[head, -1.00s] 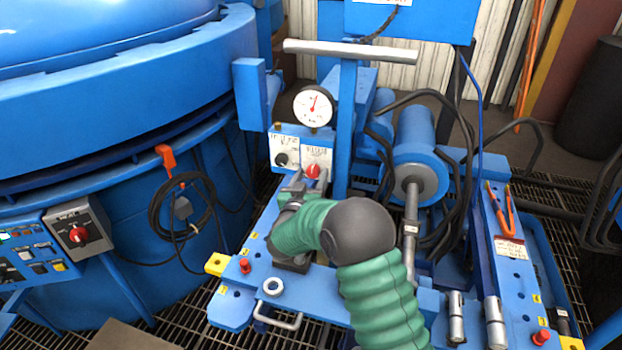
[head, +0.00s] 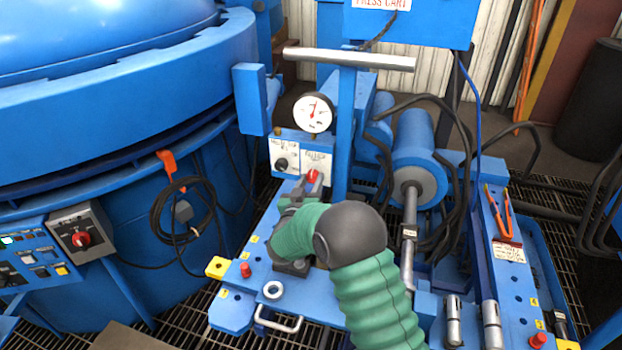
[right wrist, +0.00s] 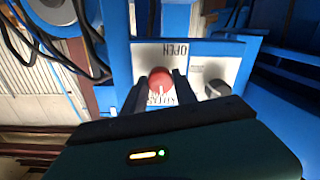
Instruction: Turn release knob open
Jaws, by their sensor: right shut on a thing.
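The red release knob (head: 313,174) is on a white plate of the blue control box, below the round pressure gauge (head: 313,112). In the right wrist view the knob (right wrist: 161,82) shows its red round face with a pale mark at its lower edge. The upside-down word OPEN is on the plate above it. My right gripper (head: 306,184) reaches the knob from the front. Its two dark fingers (right wrist: 160,90) stand on both sides of the knob and are shut on it. In the head view the gripper hides the knob's lower part. My left gripper is not in view.
A black knob (head: 281,163) sits on the plate left of the red one. A blue cylinder (head: 415,150) and black hoses are on the right. The large blue furnace (head: 110,80) fills the left.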

